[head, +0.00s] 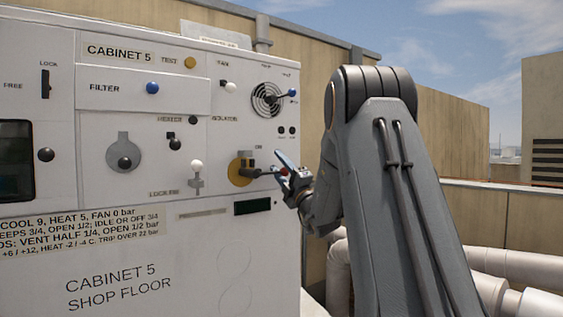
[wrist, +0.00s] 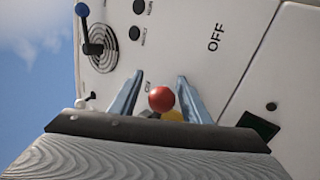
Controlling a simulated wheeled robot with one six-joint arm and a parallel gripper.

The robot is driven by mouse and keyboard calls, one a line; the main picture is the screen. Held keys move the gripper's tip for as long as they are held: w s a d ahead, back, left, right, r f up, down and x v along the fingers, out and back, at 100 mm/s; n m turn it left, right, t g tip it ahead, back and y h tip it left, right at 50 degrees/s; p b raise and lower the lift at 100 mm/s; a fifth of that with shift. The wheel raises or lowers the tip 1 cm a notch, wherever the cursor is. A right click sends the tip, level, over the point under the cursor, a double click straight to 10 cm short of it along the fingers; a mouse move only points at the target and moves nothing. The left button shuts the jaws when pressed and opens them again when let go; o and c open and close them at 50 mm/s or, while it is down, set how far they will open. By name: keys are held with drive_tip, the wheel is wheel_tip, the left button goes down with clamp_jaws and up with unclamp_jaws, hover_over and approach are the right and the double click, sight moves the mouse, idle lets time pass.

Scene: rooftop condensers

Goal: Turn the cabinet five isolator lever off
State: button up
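The isolator lever is on the cabinet five front, with a yellow round base (head: 236,172) and a dark arm reaching right to my gripper. Its red ball knob (wrist: 161,99) shows in the wrist view between my two blue fingers, with a gap on each side. My gripper (head: 281,169) is open around the knob; it also shows in the wrist view (wrist: 158,97). An "ON" label (head: 258,147) is just above the lever in the head view. An "OFF" label (wrist: 215,38) shows in the wrist view, away from the knob.
Near the lever are a white-knobbed lever (head: 196,166), a fan grille (head: 267,99) with a blue-knobbed lever (head: 292,92), and a dark display window (head: 252,206). The heater lever (head: 175,143) is further left. White pipes (head: 500,270) run at the lower right.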

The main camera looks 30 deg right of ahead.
sight(286, 174)
drive_tip(key=b+v, duration=0.2)
drive_tip(key=v, duration=0.5)
drive_tip(key=shift+s, duration=0.2)
drive_tip(key=shift+s+f, duration=0.15)
drive_tip(key=shift+s, duration=0.05)
drive_tip(key=shift+s, duration=0.1)
